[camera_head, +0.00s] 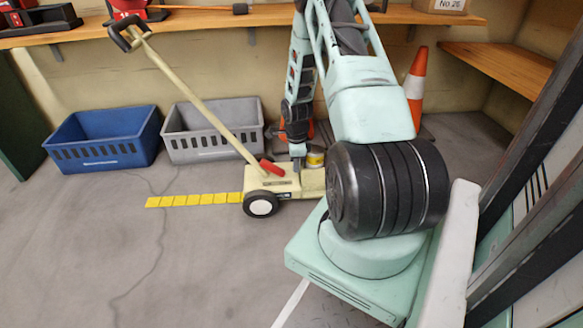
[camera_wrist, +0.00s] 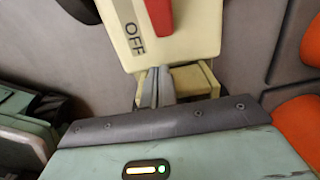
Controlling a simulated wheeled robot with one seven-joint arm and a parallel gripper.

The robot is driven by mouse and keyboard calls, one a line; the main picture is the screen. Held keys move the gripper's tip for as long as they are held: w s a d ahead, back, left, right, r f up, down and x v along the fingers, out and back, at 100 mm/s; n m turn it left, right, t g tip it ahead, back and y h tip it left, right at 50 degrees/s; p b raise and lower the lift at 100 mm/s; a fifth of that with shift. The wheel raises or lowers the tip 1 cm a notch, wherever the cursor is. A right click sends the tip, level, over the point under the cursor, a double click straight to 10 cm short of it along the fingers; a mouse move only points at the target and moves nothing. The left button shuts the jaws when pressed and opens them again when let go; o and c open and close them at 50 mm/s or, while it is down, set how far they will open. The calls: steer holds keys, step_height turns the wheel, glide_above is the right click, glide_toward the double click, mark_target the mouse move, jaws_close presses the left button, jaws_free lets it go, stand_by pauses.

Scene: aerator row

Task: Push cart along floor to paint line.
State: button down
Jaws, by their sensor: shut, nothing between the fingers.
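The cart (camera_head: 283,183) is a low cream line-marking cart with a black wheel, a red lever (camera_head: 272,168) and a long slanted handle with a black grip (camera_head: 130,36). It stands on the floor left of my arm base. A yellow segmented paint line (camera_head: 195,200) runs along the floor, its right end at the cart's wheel. My gripper (camera_head: 297,162) points down at the cart's right part, partly hidden there. In the wrist view my gripper's fingers (camera_wrist: 157,88) are shut and empty, close to the cream body (camera_wrist: 165,35) marked OFF. I cannot tell whether they touch it.
A blue crate (camera_head: 104,140) and a grey crate (camera_head: 212,130) stand along the back wall. An orange cone (camera_head: 416,80) stands behind my arm. A wooden shelf (camera_head: 210,20) runs above. A white floor line (camera_head: 292,303) lies in front. The left floor is clear.

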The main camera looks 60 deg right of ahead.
mark_target(316, 163)
steer(key=shift+s+d+r+p, duration=0.15)
steer(key=shift+s+p, duration=0.05)
steer(key=shift+p, duration=0.1)
steer(key=s+d+p, duration=0.1)
steer(key=s+p, duration=0.1)
steer(key=s+d+p, duration=0.2)
steer(key=shift+s+d, duration=0.25)
steer(key=shift+s, duration=0.05)
steer(key=shift+s+d, duration=0.1)
steer(key=shift+d, duration=0.05)
step_height(316, 163, up, 17)
steer(key=p, duration=0.9)
steer(key=shift+p, duration=0.3)
steer(key=shift+r, duration=0.1)
